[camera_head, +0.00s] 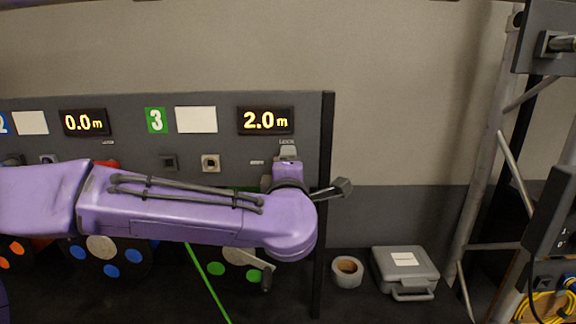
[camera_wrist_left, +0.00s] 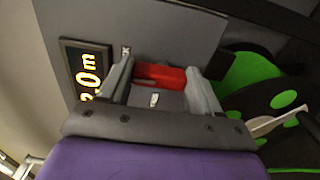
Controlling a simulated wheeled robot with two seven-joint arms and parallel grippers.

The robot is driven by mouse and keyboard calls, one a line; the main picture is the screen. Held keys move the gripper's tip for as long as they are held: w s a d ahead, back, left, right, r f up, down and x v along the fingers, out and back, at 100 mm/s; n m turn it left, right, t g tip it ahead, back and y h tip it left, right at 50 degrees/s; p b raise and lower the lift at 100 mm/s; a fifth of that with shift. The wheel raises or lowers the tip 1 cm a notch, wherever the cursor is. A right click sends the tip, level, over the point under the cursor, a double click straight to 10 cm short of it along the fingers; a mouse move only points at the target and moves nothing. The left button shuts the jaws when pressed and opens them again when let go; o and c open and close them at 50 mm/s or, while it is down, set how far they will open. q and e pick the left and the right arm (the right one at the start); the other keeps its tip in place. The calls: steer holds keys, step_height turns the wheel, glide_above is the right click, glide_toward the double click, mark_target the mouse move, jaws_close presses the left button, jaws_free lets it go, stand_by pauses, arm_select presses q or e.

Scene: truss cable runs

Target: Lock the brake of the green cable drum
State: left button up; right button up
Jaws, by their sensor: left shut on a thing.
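The green cable drum (camera_head: 234,273) is mostly hidden behind my left arm; its green discs and part of its black flange show below the arm, and it also shows in the left wrist view (camera_wrist_left: 248,72). A red brake lever (camera_wrist_left: 160,76) on the grey panel (camera_wrist_left: 185,38) sits between my left gripper's fingers (camera_wrist_left: 161,84). The left gripper is shut on it, close to the panel. In the head view the left gripper (camera_head: 288,156) is just below the LOCK label (camera_head: 287,142), and the lever is hidden. My right gripper is not in view.
The green sign 3 (camera_head: 156,120) and a display reading 2.0 m (camera_head: 265,121) are above my arm. A green cable (camera_head: 208,284) runs down below it. A tape roll (camera_head: 347,271) and grey case (camera_head: 404,270) lie right, before a truss (camera_head: 485,180).

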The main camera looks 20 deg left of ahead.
arm_select(q)
steer(key=shift+m, duration=0.3)
steer(key=o, duration=1.1)
steer(key=shift+c, duration=0.2)
steer(key=b+v, duration=0.3)
steer(key=v, duration=0.7)
steer(key=shift+s+b, duration=0.3)
steer(key=shift+b, duration=0.1)
steer(key=shift+r, duration=0.15)
